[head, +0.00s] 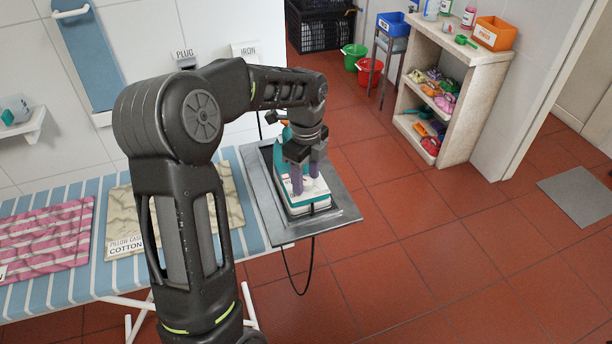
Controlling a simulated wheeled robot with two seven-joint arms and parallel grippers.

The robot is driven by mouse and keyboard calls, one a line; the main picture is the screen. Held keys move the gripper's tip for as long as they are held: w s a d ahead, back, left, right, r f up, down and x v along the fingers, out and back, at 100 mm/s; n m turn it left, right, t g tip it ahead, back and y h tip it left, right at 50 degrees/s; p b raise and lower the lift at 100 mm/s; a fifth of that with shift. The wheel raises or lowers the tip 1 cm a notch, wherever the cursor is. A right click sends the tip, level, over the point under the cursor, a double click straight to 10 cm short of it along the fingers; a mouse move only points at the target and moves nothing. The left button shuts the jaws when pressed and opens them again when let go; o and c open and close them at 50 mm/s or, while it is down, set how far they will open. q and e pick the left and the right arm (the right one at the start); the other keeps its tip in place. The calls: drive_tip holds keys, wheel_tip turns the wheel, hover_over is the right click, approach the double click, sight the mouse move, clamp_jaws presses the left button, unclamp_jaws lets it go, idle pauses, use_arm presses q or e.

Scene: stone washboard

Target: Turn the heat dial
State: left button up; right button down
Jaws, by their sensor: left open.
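A teal and white iron (289,178) rests on the grey metal tray (349,214) at the right end of the ironing board. My left gripper (307,181) is open and points down over the iron's body, its two fingers apart. I cannot tell whether the fingers touch the iron. I cannot make out the heat dial; the gripper and wrist cover part of the iron. My right gripper is not in view.
The striped ironing board (70,275) carries a pillow case (123,210) and a pink striped cloth (45,235). A dark cord (290,278) hangs below the tray. A stocked shelf (470,85) and buckets stand at the back.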

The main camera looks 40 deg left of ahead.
sight(306, 181)
use_arm(q)
drive_tip(key=shift+r, duration=0.1)
wheel_tip(306, 181, up, 8)
drive_tip(key=shift+f+b, duration=0.2)
drive_tip(key=shift+b, duration=0.25)
idle(0.4)
